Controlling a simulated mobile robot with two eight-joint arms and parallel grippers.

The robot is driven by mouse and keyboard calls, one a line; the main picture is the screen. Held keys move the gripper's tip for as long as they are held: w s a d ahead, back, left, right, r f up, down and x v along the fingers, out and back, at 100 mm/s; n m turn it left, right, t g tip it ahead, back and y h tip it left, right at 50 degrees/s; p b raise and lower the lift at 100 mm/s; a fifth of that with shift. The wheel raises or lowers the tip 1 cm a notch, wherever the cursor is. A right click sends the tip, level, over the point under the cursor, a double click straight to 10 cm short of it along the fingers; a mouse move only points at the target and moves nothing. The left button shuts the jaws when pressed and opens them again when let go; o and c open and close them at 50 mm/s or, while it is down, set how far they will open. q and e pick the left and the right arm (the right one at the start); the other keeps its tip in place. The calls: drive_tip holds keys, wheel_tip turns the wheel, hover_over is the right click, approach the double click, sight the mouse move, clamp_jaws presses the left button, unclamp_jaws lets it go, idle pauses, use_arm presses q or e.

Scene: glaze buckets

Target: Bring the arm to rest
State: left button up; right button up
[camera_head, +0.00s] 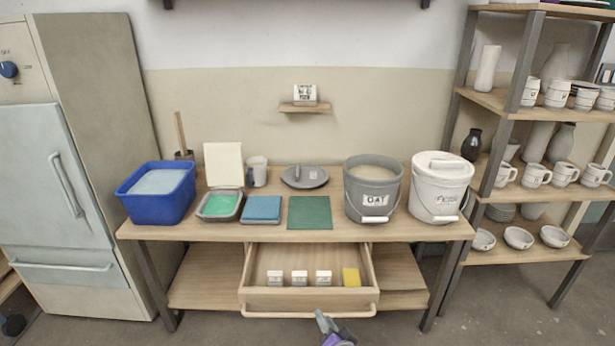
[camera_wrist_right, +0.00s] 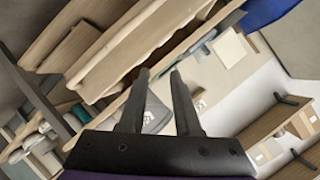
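My right gripper (camera_head: 324,322) shows at the bottom edge of the head view, in front of the open drawer and apart from its handle. In the right wrist view its two dark fingers (camera_wrist_right: 160,85) stand apart with nothing between them. Most of the right arm is out of the head view. My left gripper is in neither view. The wooden workbench (camera_head: 260,232) has a drawer (camera_head: 308,298) pulled out. The drawer holds several white labelled blocks (camera_head: 299,278) and a yellow block (camera_head: 351,277).
On the bench are a blue tub (camera_head: 157,193), a grey "OAT" bucket (camera_head: 373,188), a white lidded bucket (camera_head: 440,187), a grey lid (camera_head: 304,177), and a green mat (camera_head: 310,213). A pottery shelf (camera_head: 497,104) stands right. The open drawer juts forward.

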drive_tip(key=s+d+n+g+h, duration=0.1)
drive_tip(key=s+d+n+g, duration=0.2)
drive_tip(key=s, duration=0.7)
drive_tip(key=s+d+n+g+h, duration=0.1)
drive_tip(key=s+d+n+g, duration=0.15)
drive_tip(key=s+d, duration=0.55)
drive_tip(key=s+d+n+g+h, duration=0.15)
drive_tip(key=s+g, duration=0.25)
drive_tip(key=s, duration=0.9)
use_arm(q)
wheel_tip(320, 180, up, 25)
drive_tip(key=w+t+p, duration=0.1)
drive_tip(key=p, duration=2)
drive_tip(key=shift+p, duration=0.3)
use_arm(e)
wheel_tip(320, 180, up, 24)
drive_tip(key=w+t, duration=0.1)
drive_tip(key=w, duration=0.1)
drive_tip(key=shift+d, duration=0.35)
